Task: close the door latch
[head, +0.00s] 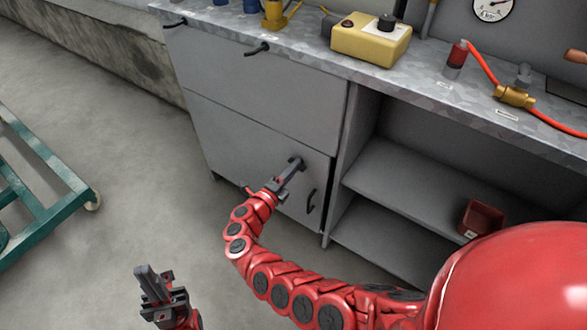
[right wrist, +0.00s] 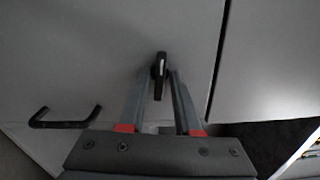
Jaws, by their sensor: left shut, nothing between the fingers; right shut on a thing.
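The grey cabinet door (head: 232,136) is flush with the cabinet front. My right gripper (head: 292,168) reaches its right side and is shut on the small black door latch (head: 298,162). In the right wrist view, the latch (right wrist: 160,64) stands lengthwise between the fingertips (right wrist: 160,76) and has a pale mark on it. A black door handle (head: 311,200) is just beside the gripper, and it also shows in the right wrist view (right wrist: 62,119). My left gripper (head: 152,283) is shut and empty above the floor, away from the cabinet.
Open shelves (head: 400,172) stand right of the door, with a red bin (head: 481,218) on one. The worktop (head: 315,54) above carries a yellow box (head: 370,42) and a red hose (head: 482,64). A green cart frame (head: 58,207) stands at the left; floor between is clear.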

